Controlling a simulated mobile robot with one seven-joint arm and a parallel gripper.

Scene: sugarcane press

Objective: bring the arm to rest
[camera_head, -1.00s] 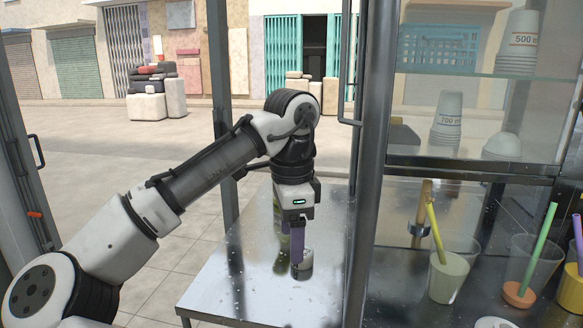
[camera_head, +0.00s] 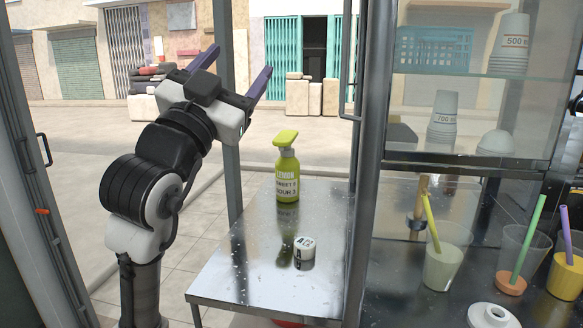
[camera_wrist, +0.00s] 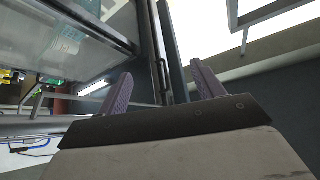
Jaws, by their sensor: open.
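My gripper (camera_head: 234,75) is raised at the upper left in the head view, with its two purple fingers spread wide and pointing up. It is open and nothing is between the fingers. In the wrist view the fingers (camera_wrist: 158,88) also stand apart and empty, facing the stall's upper frame. My arm is folded upright at the left, clear of the metal side table (camera_head: 235,275).
A dark vertical post (camera_head: 370,150) separates the side table from the stall counter. Several cups with coloured straws, such as a pale green one (camera_head: 443,268), stand on the counter. Stacked cups (camera_head: 443,122) sit on a shelf above. A thinner post (camera_head: 226,130) rises behind my gripper.

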